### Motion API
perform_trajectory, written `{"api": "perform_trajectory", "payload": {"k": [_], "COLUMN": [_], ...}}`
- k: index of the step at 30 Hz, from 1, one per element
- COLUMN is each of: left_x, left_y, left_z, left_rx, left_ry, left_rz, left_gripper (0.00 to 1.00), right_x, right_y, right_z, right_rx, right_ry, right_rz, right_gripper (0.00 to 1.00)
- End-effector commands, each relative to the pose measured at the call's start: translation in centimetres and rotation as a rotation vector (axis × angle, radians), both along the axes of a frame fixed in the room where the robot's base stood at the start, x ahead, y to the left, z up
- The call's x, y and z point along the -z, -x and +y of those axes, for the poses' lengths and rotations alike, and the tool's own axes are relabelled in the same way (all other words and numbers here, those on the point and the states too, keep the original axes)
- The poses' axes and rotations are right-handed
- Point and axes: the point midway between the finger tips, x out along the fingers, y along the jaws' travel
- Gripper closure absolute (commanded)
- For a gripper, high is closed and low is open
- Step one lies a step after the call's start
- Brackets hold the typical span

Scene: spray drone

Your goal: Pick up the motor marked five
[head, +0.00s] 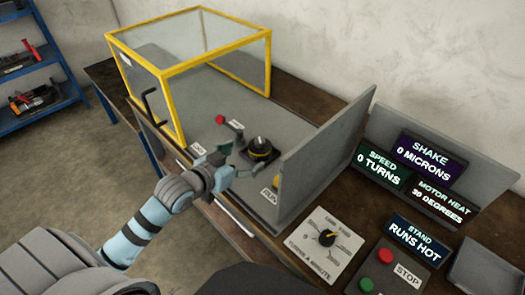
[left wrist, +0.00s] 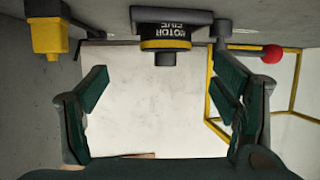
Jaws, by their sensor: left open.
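The motor marked five (head: 260,148) is a dark round can with a yellow band, seated on a grey mount on the grey stand. In the left wrist view, upside down, its label reads "MOTOR FIVE" on the motor (left wrist: 165,32). My left gripper (head: 224,167) is open and empty, just in front of the motor at the stand's near edge. In the left wrist view its fingers (left wrist: 160,95) are wide apart, with the motor above and between them in the picture, apart from both. My right gripper is not in view.
A yellow-framed clear guard (head: 168,85) stands to the left, and a grey upright panel (head: 325,155) to the right. A red-knobbed lever (head: 220,119) is behind left. A yellow block (left wrist: 47,32) is beside the motor. A dial plate (head: 327,243) and stop button box (head: 390,270) sit right.

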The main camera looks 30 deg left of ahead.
Motion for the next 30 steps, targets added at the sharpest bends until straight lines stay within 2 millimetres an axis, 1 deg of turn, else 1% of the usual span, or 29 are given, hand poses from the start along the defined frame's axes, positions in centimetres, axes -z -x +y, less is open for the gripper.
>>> {"api": "perform_trajectory", "payload": {"k": [1,3,5,8,12,15,17,22,30], "left_x": [0.9,1.3,1.5,1.5,1.1,2.0,2.1,2.0,2.0], "left_y": [-1.2,-2.5,-3.2,-4.5,-7.5,-8.8,-9.2,-9.2,-9.1], "left_z": [-0.1,-0.3,-0.4,-0.5,-0.6,-0.9,-1.1,-1.1,-1.0], "left_rx": [-0.004,-0.004,-0.002,-0.001,0.002,0.002,0.003,0.003,0.003], "left_ry": [0.004,0.001,0.0,0.0,0.001,0.0,0.0,-0.002,-0.002], "left_rz": [-0.001,-0.001,0.001,0.0,-0.001,0.002,0.002,0.003,0.003], "left_gripper": [0.19,0.19,0.19,0.19,0.19,0.19,0.19,0.19,0.63], "right_x": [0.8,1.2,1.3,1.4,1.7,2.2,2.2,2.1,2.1], "right_y": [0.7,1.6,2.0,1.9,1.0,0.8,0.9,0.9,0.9], "right_z": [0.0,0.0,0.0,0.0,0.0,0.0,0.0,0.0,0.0], "right_rx": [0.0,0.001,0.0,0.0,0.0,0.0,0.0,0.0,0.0], "right_ry": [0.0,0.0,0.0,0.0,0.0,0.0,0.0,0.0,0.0], "right_rz": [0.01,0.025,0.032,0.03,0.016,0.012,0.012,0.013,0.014], "right_gripper": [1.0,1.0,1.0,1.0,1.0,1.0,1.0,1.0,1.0]}}
